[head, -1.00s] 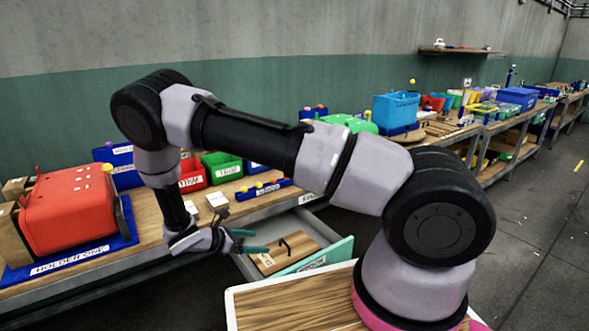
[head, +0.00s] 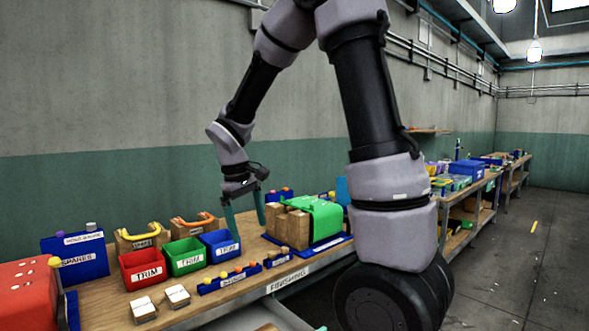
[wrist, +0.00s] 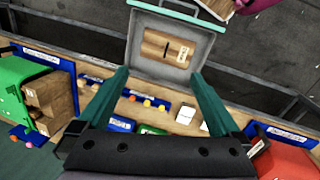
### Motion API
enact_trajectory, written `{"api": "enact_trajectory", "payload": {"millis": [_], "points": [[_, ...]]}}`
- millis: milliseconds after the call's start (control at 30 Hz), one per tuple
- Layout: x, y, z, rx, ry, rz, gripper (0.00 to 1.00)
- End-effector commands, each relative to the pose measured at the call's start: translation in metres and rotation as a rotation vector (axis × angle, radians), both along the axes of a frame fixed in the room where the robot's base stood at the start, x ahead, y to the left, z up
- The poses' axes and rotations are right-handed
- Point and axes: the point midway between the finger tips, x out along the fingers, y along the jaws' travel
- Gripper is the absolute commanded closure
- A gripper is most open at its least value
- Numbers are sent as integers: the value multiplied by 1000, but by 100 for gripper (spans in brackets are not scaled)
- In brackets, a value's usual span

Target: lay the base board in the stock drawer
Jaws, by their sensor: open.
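The base board (wrist: 152,42) is a wooden plate with a dark handle and a white label. It lies inside the open stock drawer (wrist: 160,80), a grey box with a teal front, at the top of the wrist view. In the head view, part of the drawer (head: 280,311) shows at the bottom edge, and the board cannot be made out there. My gripper (head: 247,230) is raised above the workbench, its teal fingers spread and pointing down. It is open and empty, apart from the board; its fingers also show in the wrist view (wrist: 160,73).
The workbench holds red (head: 143,268), green (head: 185,257) and blue (head: 220,246) trim bins. A green holder with wooden blocks (head: 298,228) stands right of my gripper. A red holder (head: 28,292) is at the left. The air above the bench is free.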

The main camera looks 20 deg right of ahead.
Motion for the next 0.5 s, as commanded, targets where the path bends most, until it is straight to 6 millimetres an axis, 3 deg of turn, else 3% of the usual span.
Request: {"api": "enact_trajectory", "payload": {"millis": [33,200,500], "points": [[-10,-10,22,54,-47,-69,0],[-46,-33,76,219,-184,-288,0],[-118,-58,141,483,-427,-619,0]]}}
